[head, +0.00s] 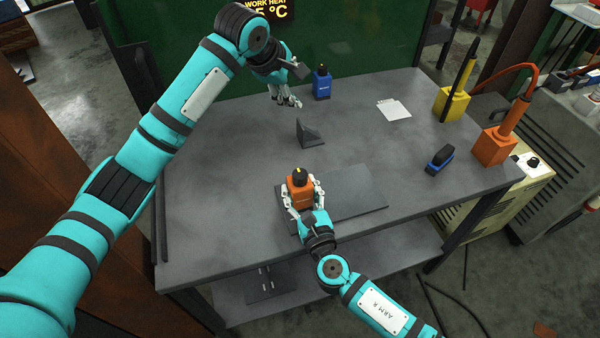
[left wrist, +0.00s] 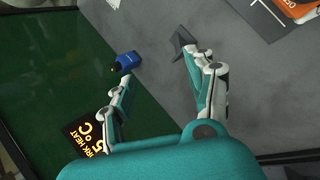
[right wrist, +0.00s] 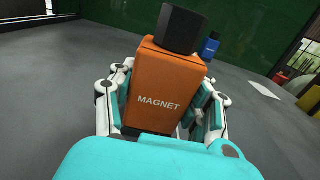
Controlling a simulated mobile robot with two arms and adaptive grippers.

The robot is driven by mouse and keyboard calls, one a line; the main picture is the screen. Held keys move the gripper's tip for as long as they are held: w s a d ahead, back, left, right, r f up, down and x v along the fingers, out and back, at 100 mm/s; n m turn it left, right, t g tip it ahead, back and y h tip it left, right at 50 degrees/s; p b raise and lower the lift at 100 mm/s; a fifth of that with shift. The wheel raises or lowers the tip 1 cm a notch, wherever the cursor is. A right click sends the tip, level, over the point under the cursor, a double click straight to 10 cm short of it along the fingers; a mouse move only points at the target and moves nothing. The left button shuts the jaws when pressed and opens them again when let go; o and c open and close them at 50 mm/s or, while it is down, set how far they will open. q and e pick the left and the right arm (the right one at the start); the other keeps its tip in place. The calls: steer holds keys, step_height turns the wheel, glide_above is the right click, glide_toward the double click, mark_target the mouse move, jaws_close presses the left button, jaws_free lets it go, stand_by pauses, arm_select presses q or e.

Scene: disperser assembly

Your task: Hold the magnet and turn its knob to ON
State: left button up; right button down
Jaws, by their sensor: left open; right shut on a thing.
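The magnet (head: 299,194) is an orange block with a black knob (head: 299,176) on top. It stands upright near the front of the table, at the left end of a flat grey plate (head: 350,194). My right gripper (head: 303,193) is shut on the sides of the magnet; the right wrist view shows its orange face with the word MAGNET (right wrist: 160,103) and the black knob (right wrist: 180,30) above. My left gripper (head: 287,101) is open and empty, raised over the back of the table, well away from the knob. In the left wrist view its fingers (left wrist: 160,80) are spread.
A grey angle bracket (head: 309,133) stands between my left gripper and the magnet. A blue block (head: 321,84) stands at the back. A white paper (head: 394,109), a dark blue object (head: 440,159), and yellow (head: 452,103) and orange holders (head: 493,147) are at the right. The left table area is clear.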

arm_select(q)
steer(key=w+d+r+m+t+h, duration=0.2)
steer(key=w+r+m+t, duration=0.15)
steer(key=r+t, duration=0.45)
steer(key=w+d+r+m+t+h, duration=0.1)
steer(key=w+d+r+m+t, duration=0.3)
steer(key=r, duration=0.7)
steer(key=s+d+r+m+g+h, duration=0.2)
steer(key=s+d+r+m+h, duration=0.35)
steer(key=r+m+h, duration=0.35)
steer(key=s+d+f+m+g+h, duration=0.2)
steer(key=s+d+m+g, duration=0.2)
steer(key=s+m+g, duration=0.45)
steer(key=s+d+f+m+g+h, duration=0.2)
steer(key=s+d+f+m+g, duration=0.25)
steer(key=m, duration=0.65)
steer(key=m+g+y, duration=0.3)
steer(key=m+y, duration=0.8)
steer(key=y, duration=0.9)
glide_above(300, 173)
step_height(300, 173, down, 23)
step_height(300, 173, down, 12)
steer(key=shift+r, duration=0.15)
